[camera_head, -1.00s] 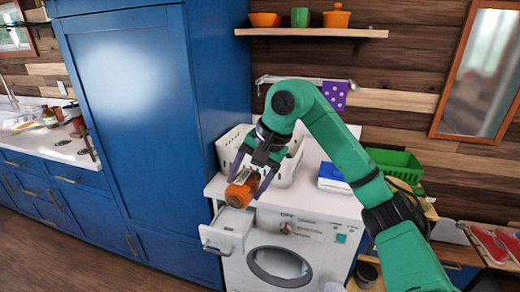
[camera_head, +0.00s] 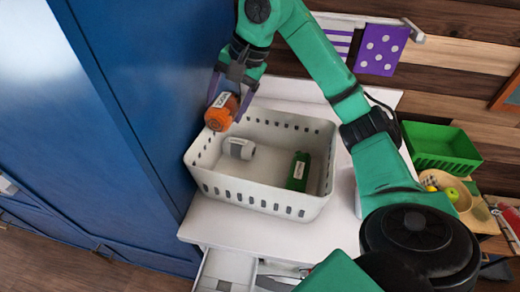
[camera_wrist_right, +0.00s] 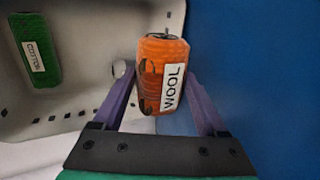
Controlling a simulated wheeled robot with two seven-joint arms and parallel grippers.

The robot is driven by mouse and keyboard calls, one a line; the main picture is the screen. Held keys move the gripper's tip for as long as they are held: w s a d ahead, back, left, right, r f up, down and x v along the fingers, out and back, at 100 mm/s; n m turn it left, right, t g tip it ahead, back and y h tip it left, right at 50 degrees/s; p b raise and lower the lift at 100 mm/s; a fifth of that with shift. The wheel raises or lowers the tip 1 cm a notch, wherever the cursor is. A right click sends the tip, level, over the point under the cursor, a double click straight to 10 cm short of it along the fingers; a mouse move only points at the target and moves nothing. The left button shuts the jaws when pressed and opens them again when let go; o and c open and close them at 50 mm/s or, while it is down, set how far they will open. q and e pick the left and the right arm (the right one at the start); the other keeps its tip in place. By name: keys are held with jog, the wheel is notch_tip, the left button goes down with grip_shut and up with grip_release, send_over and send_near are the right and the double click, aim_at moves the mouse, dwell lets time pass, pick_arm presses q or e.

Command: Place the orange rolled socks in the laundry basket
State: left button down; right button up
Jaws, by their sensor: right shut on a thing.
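The orange rolled socks (camera_head: 220,113), with a white label, are held by my right gripper (camera_head: 231,90). In the right wrist view the socks (camera_wrist_right: 160,72) sit between the two purple fingers of the gripper (camera_wrist_right: 161,95), and the label reads WOOL. The white laundry basket (camera_head: 262,204) stands on the white counter top. The socks are above the basket's left back edge, close to the blue cabinet. A grey-white roll (camera_head: 238,149) and a green roll (camera_head: 298,171) lie inside the basket. My left gripper is not in view.
A tall blue cabinet (camera_head: 130,110) stands directly left of the basket. A green crate (camera_head: 440,148) and a bowl with fruit (camera_head: 447,188) are at the right. A purple dotted cloth (camera_head: 381,49) hangs on the back wall. The basket's middle floor is free.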

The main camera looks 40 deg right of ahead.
aim_at(233, 119)
jog(key=shift+w+d+f, duration=0.1)
jog(key=shift+f, duration=0.1)
jog(key=f, duration=0.1)
jog(key=s+f, duration=0.1)
jog(key=f, duration=0.1)
jog(key=a+f, duration=0.1)
jog(key=shift+s+f, duration=0.2)
jog(key=shift+s, duration=0.2)
jog(key=f+p, duration=0.1)
jog(key=f, duration=0.8)
jog(key=f+p, duration=0.1)
jog(key=f, duration=0.4)
jog(key=shift+w+d+f+p, duration=0.15)
jog(key=shift+w+d+p, duration=0.05)
jog(key=shift+w+p, duration=0.15)
jog(key=shift+f, duration=0.2)
jog(key=shift+f+b, duration=0.1)
jog(key=shift+b, duration=0.2)
jog(key=o, duration=1.3)
